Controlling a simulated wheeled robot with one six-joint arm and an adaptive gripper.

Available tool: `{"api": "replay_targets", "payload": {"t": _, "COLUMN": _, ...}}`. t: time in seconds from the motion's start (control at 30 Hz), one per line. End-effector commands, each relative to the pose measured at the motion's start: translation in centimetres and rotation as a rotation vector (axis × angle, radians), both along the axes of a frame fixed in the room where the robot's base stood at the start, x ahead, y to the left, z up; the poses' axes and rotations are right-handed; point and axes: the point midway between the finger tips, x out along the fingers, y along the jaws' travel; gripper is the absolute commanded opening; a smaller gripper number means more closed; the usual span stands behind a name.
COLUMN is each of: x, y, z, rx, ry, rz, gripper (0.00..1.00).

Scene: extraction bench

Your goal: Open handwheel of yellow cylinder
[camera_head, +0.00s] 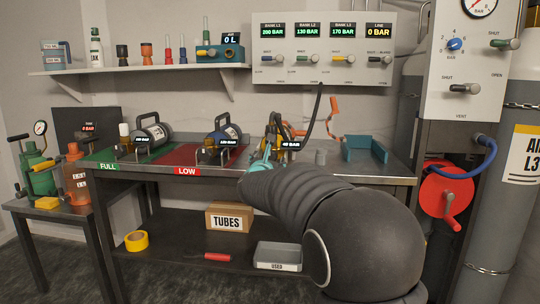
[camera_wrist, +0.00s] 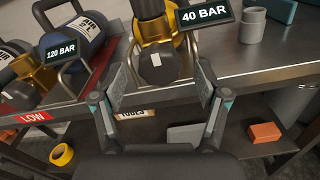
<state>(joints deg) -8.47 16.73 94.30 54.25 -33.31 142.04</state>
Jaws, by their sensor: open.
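The yellow cylinder (camera_head: 299,130) lies on the bench beside a 40 BAR display, partly hidden behind my gripper in the head view. My gripper (camera_wrist: 162,84) is open and empty. Its two fingers are spread to the left and right of the handwheel, with visible gaps on both sides. In the head view my gripper (camera_head: 264,161) is at the bench's front edge.
A blue cylinder (camera_wrist: 84,38) with a 120 BAR display lies to the left on the red LOW mat (camera_head: 188,153). A grey cylinder (camera_head: 151,133) lies on the green FULL mat. The bench edge (camera_wrist: 255,78) runs below the handwheel.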

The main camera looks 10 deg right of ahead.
Motion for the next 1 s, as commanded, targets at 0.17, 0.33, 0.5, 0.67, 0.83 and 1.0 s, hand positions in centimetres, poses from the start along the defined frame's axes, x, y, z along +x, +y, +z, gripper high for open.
{"api": "replay_targets", "payload": {"t": 0.17, "x": 1.8, "y": -0.5, "z": 0.1, "rx": 0.0, "ry": -0.001, "rz": 0.0, "gripper": 0.74}}
{"api": "replay_targets", "payload": {"t": 0.33, "x": 2.4, "y": -0.8, "z": 0.0, "rx": 0.0, "ry": 0.0, "rz": 0.0, "gripper": 0.74}}
{"api": "replay_targets", "payload": {"t": 0.5, "x": 2.4, "y": -0.8, "z": 0.0, "rx": 0.0, "ry": 0.0, "rz": 0.0, "gripper": 0.74}}
{"api": "replay_targets", "payload": {"t": 0.67, "x": 2.4, "y": -0.8, "z": 0.0, "rx": 0.0, "ry": 0.0, "rz": 0.0, "gripper": 0.54}}
{"api": "replay_targets", "payload": {"t": 0.83, "x": 2.4, "y": -0.8, "z": 0.0, "rx": 0.0, "ry": 0.0, "rz": 0.0, "gripper": 0.14}}
{"api": "replay_targets", "payload": {"t": 1.0, "x": 2.4, "y": -0.8, "z": 0.0, "rx": -0.004, "ry": 0.0, "rz": 0.0, "gripper": 0.14}}
